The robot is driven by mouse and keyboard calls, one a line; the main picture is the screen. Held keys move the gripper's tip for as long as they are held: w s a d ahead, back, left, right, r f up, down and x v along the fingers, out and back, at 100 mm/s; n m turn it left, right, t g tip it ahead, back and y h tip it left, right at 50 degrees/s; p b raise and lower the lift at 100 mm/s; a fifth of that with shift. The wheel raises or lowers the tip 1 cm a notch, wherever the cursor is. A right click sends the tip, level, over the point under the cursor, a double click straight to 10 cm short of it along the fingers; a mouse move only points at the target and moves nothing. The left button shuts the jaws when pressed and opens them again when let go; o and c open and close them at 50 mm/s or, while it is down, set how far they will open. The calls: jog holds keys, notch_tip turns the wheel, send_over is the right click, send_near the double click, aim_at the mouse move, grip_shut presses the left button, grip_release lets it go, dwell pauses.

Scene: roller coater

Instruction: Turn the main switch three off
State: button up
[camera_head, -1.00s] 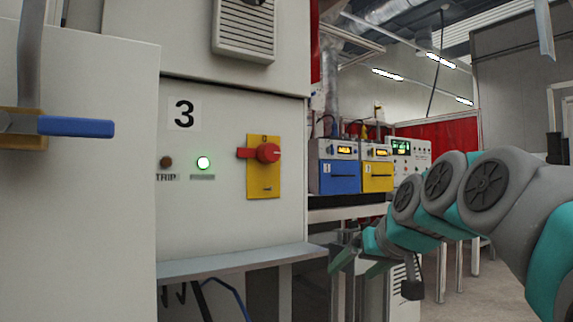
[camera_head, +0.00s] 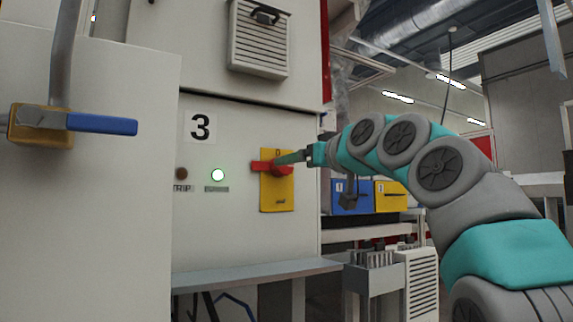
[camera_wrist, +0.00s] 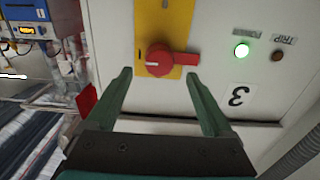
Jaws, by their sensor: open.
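The main switch three is a red rotary handle (camera_head: 272,168) on a yellow plate (camera_head: 277,200), on the front of a grey cabinet marked 3. Its handle points left in the head view, toward the lit green lamp (camera_head: 218,175). In the wrist view the red handle (camera_wrist: 168,60) lies beyond and between my two open fingers. My gripper (camera_head: 285,158) is at the switch in the head view, partly over its right side. It holds nothing. I cannot tell whether a finger touches the handle.
A dark trip lamp (camera_head: 181,174) is left of the green lamp. A blue lever (camera_head: 102,124) on a panel stands at the far left. A grey ledge (camera_head: 255,272) juts out below the switch. Blue (camera_head: 350,197) and yellow boxes stand behind my arm.

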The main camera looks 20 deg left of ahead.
jog(key=p+x, duration=0.2)
jog(key=x, duration=0.4)
jog(key=shift+d+f, duration=0.1)
grip_shut()
dwell(0.6)
